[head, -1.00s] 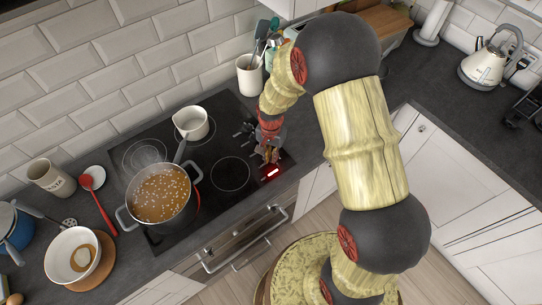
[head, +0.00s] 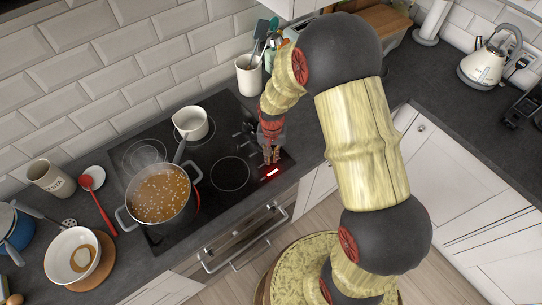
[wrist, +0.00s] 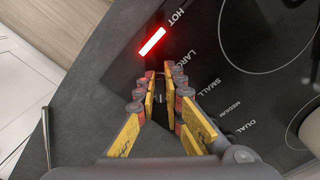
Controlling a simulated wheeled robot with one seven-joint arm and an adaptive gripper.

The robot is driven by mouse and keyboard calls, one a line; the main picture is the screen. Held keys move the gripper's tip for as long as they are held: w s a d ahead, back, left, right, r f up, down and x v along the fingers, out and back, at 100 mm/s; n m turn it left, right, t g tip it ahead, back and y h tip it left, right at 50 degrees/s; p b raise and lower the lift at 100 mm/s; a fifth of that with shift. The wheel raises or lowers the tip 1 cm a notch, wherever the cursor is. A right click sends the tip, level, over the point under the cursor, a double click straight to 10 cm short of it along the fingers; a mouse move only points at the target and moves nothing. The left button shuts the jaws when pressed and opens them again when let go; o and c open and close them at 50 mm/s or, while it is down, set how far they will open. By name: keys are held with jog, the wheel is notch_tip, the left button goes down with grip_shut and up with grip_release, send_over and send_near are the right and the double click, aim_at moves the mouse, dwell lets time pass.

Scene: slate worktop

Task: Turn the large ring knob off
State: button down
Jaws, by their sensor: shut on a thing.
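The large ring knob is mostly hidden between my fingers, beside the printed label beginning "LARG" in the wrist view; its pointer cannot be seen. My gripper (wrist: 160,76) is shut on it from above, with yellow finger pads on both sides. In the head view my gripper (head: 271,156) is at the right front corner of the black cooktop (head: 222,150). A red bar light (head: 272,173) glows just in front of it; in the wrist view this light (wrist: 152,41) is lit beside the word "HOT". A red glow shows at the right edge under the large pot (head: 160,195).
A white saucepan (head: 190,122) stands at the back of the cooktop, its handle towards the pot. Other dark knobs (head: 243,128) line the cooktop's right side behind my gripper. A utensil crock (head: 249,76) stands behind them.

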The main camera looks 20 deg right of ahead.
jog(key=n, duration=0.4)
jog(key=shift+d+n, duration=0.3)
jog(key=shift+d, duration=0.05)
jog(key=shift+d+n, duration=0.15)
jog(key=shift+n, duration=0.85)
jog(key=shift+d+n, duration=0.1)
jog(key=shift+n, duration=0.9)
jog(key=c, duration=1.9)
grip_release()
jog(key=shift+r, duration=0.1)
notch_tip(320, 180, up, 12)
